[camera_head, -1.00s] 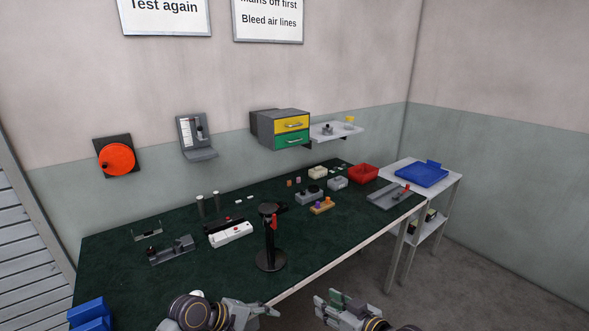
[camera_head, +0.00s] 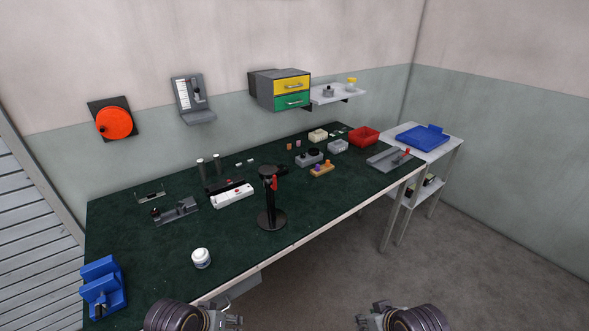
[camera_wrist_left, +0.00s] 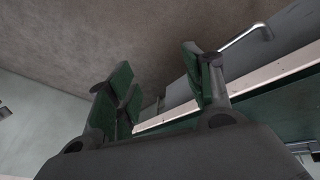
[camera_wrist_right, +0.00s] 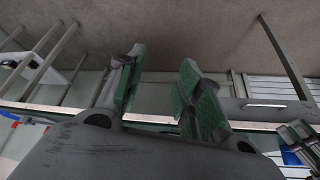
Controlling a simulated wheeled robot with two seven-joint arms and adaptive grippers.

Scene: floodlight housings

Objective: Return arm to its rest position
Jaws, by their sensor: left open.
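My left gripper (camera_head: 236,322) shows at the bottom edge of the head view, in front of the bench's front edge, mostly cut off. In the left wrist view its green-padded fingers (camera_wrist_left: 160,90) are spread with nothing between them. My right gripper (camera_head: 368,318) is at the bottom edge, farther right, over the floor and clear of the bench. In the right wrist view its green-padded fingers (camera_wrist_right: 163,88) stand apart and empty. Both grippers are away from the objects on the bench.
The dark green bench (camera_head: 150,240) carries a black stand (camera_head: 271,215), a white jar (camera_head: 201,258), a blue vise-like block (camera_head: 103,285) and several small parts. A side table with a blue tray (camera_head: 422,138) stands right. A metal handle (camera_wrist_left: 247,38) juts near my left gripper.

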